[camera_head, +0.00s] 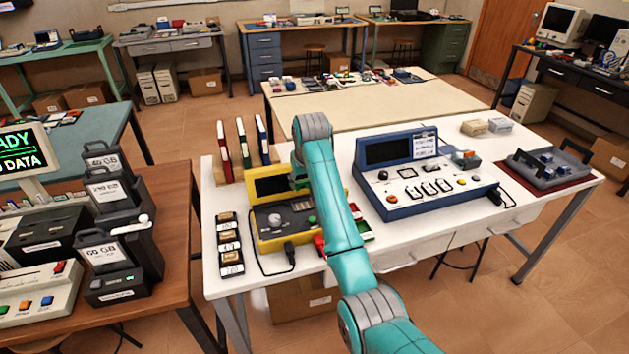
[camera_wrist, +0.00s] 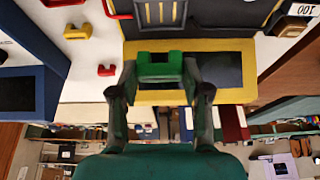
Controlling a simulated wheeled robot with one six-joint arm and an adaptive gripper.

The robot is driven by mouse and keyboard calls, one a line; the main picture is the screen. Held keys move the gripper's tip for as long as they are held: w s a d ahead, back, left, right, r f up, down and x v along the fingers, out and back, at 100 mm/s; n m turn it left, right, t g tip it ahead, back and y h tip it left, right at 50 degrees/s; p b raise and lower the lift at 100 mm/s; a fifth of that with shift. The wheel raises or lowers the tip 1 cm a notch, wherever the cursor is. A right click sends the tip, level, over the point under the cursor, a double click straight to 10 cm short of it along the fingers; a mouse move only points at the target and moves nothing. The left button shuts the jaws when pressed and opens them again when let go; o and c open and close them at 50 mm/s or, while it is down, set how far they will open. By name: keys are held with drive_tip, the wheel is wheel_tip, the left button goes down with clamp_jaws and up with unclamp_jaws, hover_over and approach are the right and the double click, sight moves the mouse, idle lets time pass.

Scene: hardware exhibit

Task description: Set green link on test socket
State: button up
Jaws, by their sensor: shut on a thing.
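The green link (camera_wrist: 160,68) is a small green U-shaped block gripped between the two fingertips of my gripper (camera_wrist: 158,78) in the wrist view. Behind it lie the yellow frame and dark screen of the yellow instrument (camera_wrist: 212,66); I cannot tell whether the link touches it. In the head view the yellow instrument (camera_head: 264,246) stands on the white table, left of my teal arm. My arm hides most of the gripper and the link there. I cannot tell which part is the test socket.
A blue console (camera_head: 408,209) stands right of my arm. Upright binders (camera_head: 241,143) stand behind the yellow instrument, and small labelled blocks (camera_head: 228,240) line its left side. A yellow piece (camera_wrist: 77,32) and a red piece (camera_wrist: 107,70) lie loose on the white table.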

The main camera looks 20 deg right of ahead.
sight(301, 203)
drive_tip(key=shift+a+f, duration=0.15)
drive_tip(key=shift+f, duration=2.7)
drive_tip(key=shift+f, duration=0.65)
drive_tip(key=o, duration=0.7)
drive_tip(key=shift+r, duration=0.1)
drive_tip(key=shift+v, duration=5.4)
drive_tip(key=shift+s, duration=0.15)
